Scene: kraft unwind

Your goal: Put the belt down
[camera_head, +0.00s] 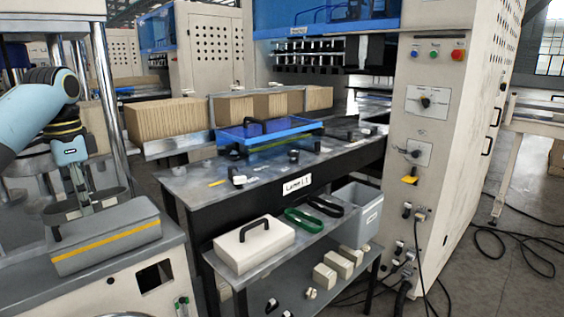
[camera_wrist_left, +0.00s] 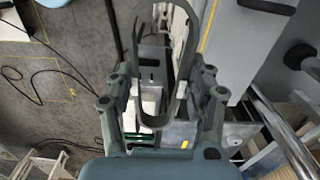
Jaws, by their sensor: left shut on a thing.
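My left gripper (camera_head: 80,192) points down over the grey box with a yellow stripe at the left. It is shut on a grey belt (camera_head: 92,207), a loop that hangs at the fingertips just above the box top. Whether the belt touches the box cannot be told. In the left wrist view the belt (camera_wrist_left: 208,22) shows as a thin loop between the fingers of the gripper (camera_wrist_left: 163,75). A green belt (camera_head: 304,219) and a black belt (camera_head: 325,206) lie on the shelf at the middle. My right gripper is not in view.
The grey box (camera_head: 108,240) stands on a light machine top. A white case (camera_head: 252,245) with a black handle and a grey bin (camera_head: 360,213) flank the belts on the shelf. A blue tray (camera_head: 268,130) sits on the table behind. Cables (camera_head: 520,245) lie on the right floor.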

